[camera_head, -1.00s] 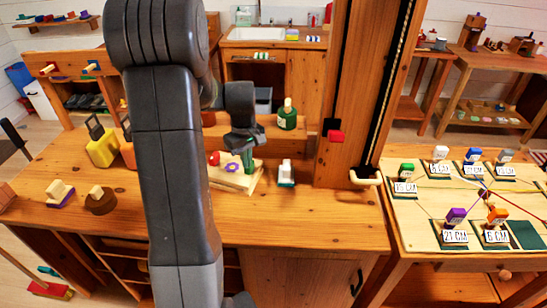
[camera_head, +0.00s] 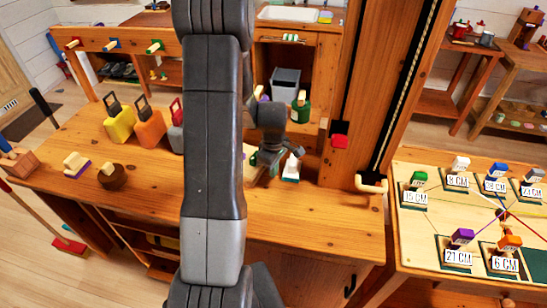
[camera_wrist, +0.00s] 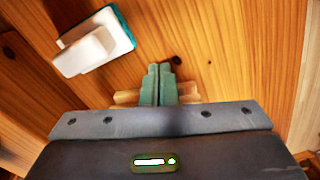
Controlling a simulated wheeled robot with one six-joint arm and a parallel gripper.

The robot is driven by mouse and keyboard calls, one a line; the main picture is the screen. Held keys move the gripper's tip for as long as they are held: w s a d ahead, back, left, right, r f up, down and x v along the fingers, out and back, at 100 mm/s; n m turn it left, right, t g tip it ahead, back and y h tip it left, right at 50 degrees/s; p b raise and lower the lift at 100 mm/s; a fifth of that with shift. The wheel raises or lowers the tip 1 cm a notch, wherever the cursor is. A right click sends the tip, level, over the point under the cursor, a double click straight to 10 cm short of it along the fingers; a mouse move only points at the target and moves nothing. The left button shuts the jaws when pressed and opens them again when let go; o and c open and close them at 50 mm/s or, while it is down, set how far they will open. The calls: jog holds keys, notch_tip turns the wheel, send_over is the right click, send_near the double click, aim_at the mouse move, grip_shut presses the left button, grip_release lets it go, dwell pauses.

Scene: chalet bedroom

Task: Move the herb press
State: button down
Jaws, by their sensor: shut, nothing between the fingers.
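My gripper (camera_head: 267,162) is low over the back of the wooden workbench (camera_head: 300,215). In the wrist view its green fingers (camera_wrist: 158,84) are together and empty. A pale wooden piece (camera_wrist: 190,89) shows on both sides behind the fingers, mostly hidden by the gripper body; it looks like part of the herb press, but I cannot be sure. In the head view my arm covers most of that spot, leaving only a pale bit (camera_head: 250,150). A white block on a teal base (camera_head: 291,168) stands just right of my gripper; it also shows in the wrist view (camera_wrist: 98,42).
A green bottle (camera_head: 300,110) stands behind the gripper. Yellow (camera_head: 120,122) and orange (camera_head: 150,128) handled blocks, and a round dark wooden piece (camera_head: 111,177), are on the left. A wooden post (camera_head: 345,110) rises at right. The bench front is clear.

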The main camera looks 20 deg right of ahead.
aim_at(256, 166)
jog(key=shift+f, duration=0.75)
jog(key=w+a, duration=0.1)
jog(key=w+p, duration=0.1)
jog(key=shift+w+a+f, duration=0.1)
jog(key=shift+w+a, duration=0.2)
jog(key=shift+a, duration=0.1)
jog(key=shift+w+a+f+p, duration=0.1)
jog(key=shift+w+a+p, duration=0.1)
jog(key=shift+w+p, duration=0.15)
jog(key=shift+w+a, duration=0.1)
jog(key=shift+w, duration=0.15)
jog(key=shift+w+a+b, duration=0.65)
jog(key=shift+w+a, duration=0.05)
jog(key=shift+w, duration=0.3)
